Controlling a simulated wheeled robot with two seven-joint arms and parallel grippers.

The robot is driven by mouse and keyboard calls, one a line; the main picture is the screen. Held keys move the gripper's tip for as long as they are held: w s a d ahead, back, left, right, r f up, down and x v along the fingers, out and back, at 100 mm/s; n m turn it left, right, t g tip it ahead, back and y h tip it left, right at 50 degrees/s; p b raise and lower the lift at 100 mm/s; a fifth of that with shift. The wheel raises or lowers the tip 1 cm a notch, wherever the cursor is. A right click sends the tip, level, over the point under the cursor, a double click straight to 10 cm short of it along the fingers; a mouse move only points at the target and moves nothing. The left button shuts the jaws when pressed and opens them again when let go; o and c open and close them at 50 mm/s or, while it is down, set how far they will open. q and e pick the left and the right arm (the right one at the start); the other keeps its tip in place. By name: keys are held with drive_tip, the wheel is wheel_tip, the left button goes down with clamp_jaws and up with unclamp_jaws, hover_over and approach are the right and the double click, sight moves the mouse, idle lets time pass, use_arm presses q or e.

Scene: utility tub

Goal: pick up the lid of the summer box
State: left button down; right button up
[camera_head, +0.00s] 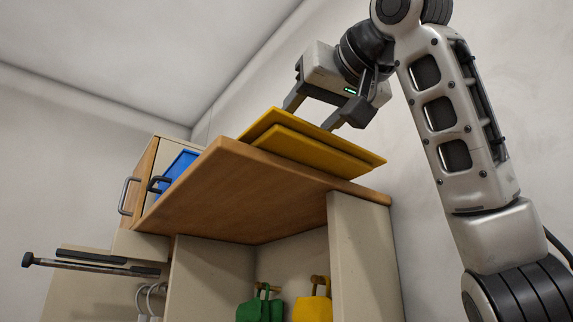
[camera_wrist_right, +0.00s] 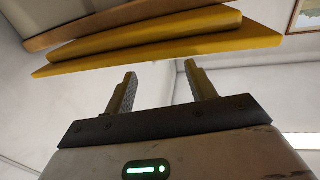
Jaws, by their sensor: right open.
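Two flat yellow layers lie on top of a wooden cabinet. The upper yellow slab (camera_head: 275,118), apparently a lid, sits over a lower yellow slab (camera_head: 315,152). No summer label is readable, so I cannot tell whether this is the summer box. In the right wrist view, the wider yellow slab (camera_wrist_right: 90,66) spans the top of the picture. My right gripper (camera_head: 315,108) is open and empty at the slabs' far upper edge. In the right wrist view, its two fingers (camera_wrist_right: 160,85) point toward the yellow edge, with a small gap. My left gripper is not in view.
The wooden cabinet top (camera_head: 225,190) carries the slabs. A blue bin (camera_head: 180,165) stands at its left, beside a handled door (camera_head: 140,180). Below hang a green item (camera_head: 262,308) and a yellow item (camera_head: 312,308). A rail (camera_head: 95,264) juts out left.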

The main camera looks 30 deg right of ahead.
drive_tip(key=shift+w+d, duration=0.15)
drive_tip(key=shift+w, duration=0.75)
drive_tip(key=w, duration=0.1)
drive_tip(key=w+d+p, duration=0.1)
drive_tip(key=w, duration=0.1)
drive_tip(key=w+p, duration=0.1)
drive_tip(key=shift+w+d+f, duration=0.15)
drive_tip(key=shift+w+f, duration=0.15)
drive_tip(key=shift+w, duration=0.35)
drive_tip(key=c, duration=1.1)
